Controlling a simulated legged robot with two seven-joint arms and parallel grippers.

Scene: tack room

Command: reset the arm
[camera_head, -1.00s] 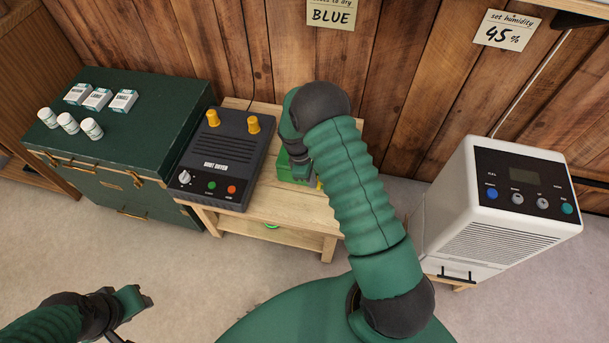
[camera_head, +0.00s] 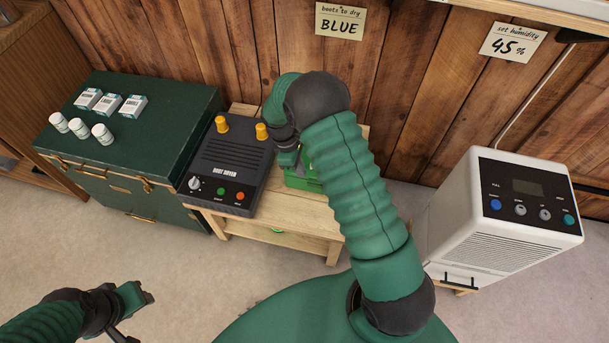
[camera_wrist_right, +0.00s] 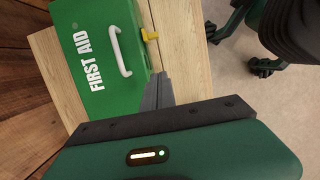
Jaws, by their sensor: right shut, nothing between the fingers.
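My right arm reaches over the wooden bench, and its gripper (camera_head: 287,157) is between the boot dryer and the green first aid box (camera_head: 302,180). In the right wrist view the gripper's grey fingers (camera_wrist_right: 158,90) are together and empty, beside the box (camera_wrist_right: 98,55) with its white handle and yellow latch. I cannot tell whether they touch it. My left gripper (camera_head: 135,303) hangs low at the left over the floor; its jaw state is unclear.
The boot dryer (camera_head: 228,165) with yellow posts stands on the wooden bench (camera_head: 270,215). Left is a green trunk (camera_head: 170,120) bearing small boxes and white bottles. A white dehumidifier (camera_head: 500,220) stands right.

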